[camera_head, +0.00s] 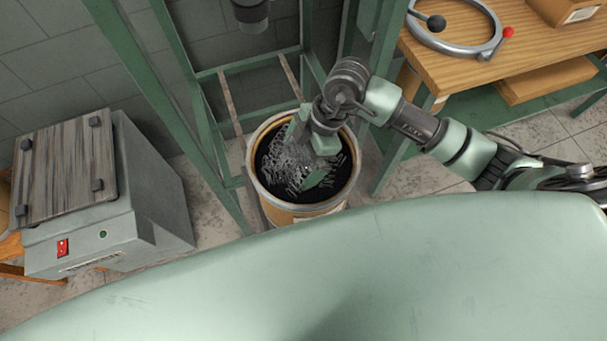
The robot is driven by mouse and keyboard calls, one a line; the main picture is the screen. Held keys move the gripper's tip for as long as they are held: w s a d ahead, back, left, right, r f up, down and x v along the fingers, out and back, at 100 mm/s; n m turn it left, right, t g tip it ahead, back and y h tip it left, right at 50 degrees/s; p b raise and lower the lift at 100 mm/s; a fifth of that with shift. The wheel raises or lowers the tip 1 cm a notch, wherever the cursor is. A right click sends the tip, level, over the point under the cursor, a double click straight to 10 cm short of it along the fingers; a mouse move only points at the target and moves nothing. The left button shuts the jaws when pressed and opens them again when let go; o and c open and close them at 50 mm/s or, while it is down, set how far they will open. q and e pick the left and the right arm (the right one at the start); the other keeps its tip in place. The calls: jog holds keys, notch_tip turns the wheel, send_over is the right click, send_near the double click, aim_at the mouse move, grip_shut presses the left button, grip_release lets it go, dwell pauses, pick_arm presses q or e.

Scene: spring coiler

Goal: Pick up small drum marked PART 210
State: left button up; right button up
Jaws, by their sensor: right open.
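The small drum (337,199) stands on the floor at the centre of the head view, inside or right beside a green metal frame. It is brownish-yellow with a pale rim, open at the top, and holds many small metal springs on a dark inside. A pale label shows on its front low down, too small to read and partly cut off by my own body. My right gripper (308,155) is over the drum's mouth, pointing down, with its fingers apart. I cannot tell whether it touches the rim or the springs. My left gripper is not in view.
Green frame posts (218,150) rise behind and left of the drum. A wooden table (520,50) at upper right bears a grey ring with a red knob (508,32) and a box. A grey machine (150,190) with a red switch stands at left. Tiled floor shows between them.

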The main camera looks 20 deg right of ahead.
jog(key=c, duration=1.7)
jog(key=shift+w, duration=0.1)
jog(key=c, duration=0.4)
jog(key=shift+r, duration=0.1)
